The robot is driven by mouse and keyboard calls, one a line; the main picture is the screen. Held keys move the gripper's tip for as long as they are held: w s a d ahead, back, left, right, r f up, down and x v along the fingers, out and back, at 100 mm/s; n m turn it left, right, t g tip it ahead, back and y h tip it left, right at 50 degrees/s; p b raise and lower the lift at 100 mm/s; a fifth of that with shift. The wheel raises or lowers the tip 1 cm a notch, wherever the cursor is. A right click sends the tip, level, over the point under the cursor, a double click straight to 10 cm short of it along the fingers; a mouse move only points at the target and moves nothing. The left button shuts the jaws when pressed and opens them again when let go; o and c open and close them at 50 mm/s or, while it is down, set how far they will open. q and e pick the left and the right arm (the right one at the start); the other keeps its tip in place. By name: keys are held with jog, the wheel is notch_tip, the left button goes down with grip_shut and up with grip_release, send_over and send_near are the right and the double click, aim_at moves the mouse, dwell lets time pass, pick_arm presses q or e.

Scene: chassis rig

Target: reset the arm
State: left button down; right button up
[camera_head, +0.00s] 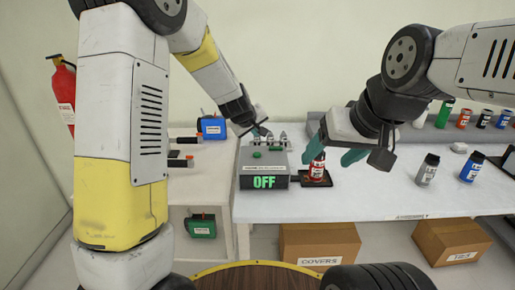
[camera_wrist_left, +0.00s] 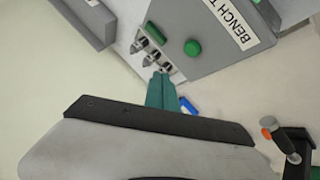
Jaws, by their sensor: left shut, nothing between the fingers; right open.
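A grey bench box (camera_head: 263,171) stands on the white table with a green "OFF" display on its front. It has a row of metal toggle switches and a green button (camera_wrist_left: 193,47) on top. My left gripper (camera_head: 262,133) is shut and empty at the switches; its teal fingers (camera_wrist_left: 161,76) end by the switch nearest them in the left wrist view. I cannot tell whether they touch it. My right gripper (camera_head: 335,153) is open and empty, above and beside a red spray can (camera_head: 317,168) standing on a small black tray (camera_head: 325,181).
Grey and blue cans (camera_head: 470,167) stand on the right of the table (camera_head: 385,200), before a shelf of bottles. A blue case (camera_head: 212,127) sits on the left bench, a green one (camera_head: 201,226) lower. Cardboard boxes (camera_head: 320,247) stand under the table. A fire extinguisher (camera_head: 64,95) hangs left.

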pick_arm(q)
jog(key=s+a+r+m+g, duration=0.1)
jog(key=s+a+r, duration=0.25)
jog(key=s, duration=0.45)
jog(key=s+a+r+m, duration=0.2)
jog(key=s+a+r, duration=0.1)
jog(key=s+r, duration=0.3)
jog(key=s+a+r+m+g, duration=0.1)
jog(key=s+a+r, duration=0.25)
jog(key=s, duration=0.55)
jog(key=s+a+m, duration=0.2)
jog(key=s+a, duration=0.1)
jog(key=s, duration=0.8)
jog(key=shift+a, duration=0.3)
jog(key=shift+f, duration=0.1)
